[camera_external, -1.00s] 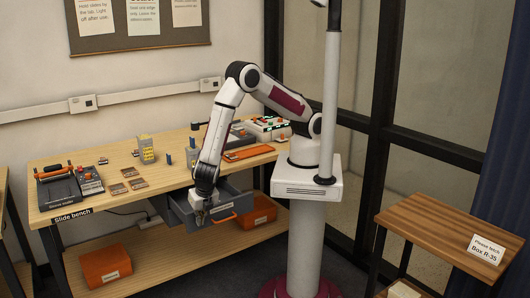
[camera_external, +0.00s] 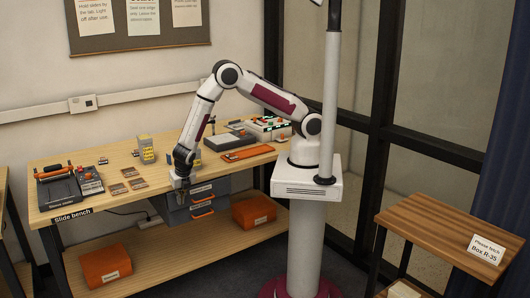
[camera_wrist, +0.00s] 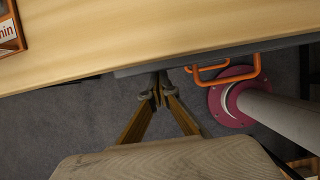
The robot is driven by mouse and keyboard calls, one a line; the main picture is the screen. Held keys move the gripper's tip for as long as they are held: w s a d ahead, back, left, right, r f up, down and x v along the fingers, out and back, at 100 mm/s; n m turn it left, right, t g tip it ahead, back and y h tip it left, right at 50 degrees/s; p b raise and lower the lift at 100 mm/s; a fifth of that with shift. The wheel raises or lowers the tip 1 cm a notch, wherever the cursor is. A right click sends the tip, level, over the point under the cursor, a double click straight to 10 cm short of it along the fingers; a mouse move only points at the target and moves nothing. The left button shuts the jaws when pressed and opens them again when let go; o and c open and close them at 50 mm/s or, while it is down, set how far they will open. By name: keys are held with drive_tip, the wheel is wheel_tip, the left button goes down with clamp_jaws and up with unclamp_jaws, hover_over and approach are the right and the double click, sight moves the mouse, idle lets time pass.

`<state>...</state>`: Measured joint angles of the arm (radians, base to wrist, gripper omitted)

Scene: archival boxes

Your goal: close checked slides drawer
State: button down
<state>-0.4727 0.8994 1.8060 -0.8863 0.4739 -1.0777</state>
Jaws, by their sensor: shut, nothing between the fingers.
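A grey drawer unit (camera_external: 207,208) hangs under the front of the slide bench, with labelled drawer fronts and orange handles. Its top drawer (camera_external: 203,188) sits in, roughly in line with the fronts below; a small gap cannot be ruled out. My gripper (camera_external: 181,193) is shut and empty at the left end of the drawer fronts. In the wrist view my gripper (camera_wrist: 158,94) has its fingertips together at the grey front edge, left of the orange handles (camera_wrist: 245,66). I cannot tell whether the tips touch the front. The drawer's contents are hidden.
The wooden bench top (camera_external: 105,166) holds a slide device (camera_external: 62,186), small brown slide trays (camera_external: 128,180) and an orange tray (camera_external: 248,153). Orange boxes (camera_external: 106,266) stand on the lower shelf. My pedestal stands right of the drawers. Floor in front is clear.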

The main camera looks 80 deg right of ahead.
drive_tip(key=shift+w+d, duration=0.95)
drive_tip(key=shift+d, duration=0.05)
drive_tip(key=shift+w+d, duration=0.1)
drive_tip(key=shift+r, duration=0.1)
drive_tip(key=s+a+r, duration=0.6)
drive_tip(key=r, duration=0.3)
idle(0.3)
drive_tip(key=shift+m, duration=0.3)
idle(0.4)
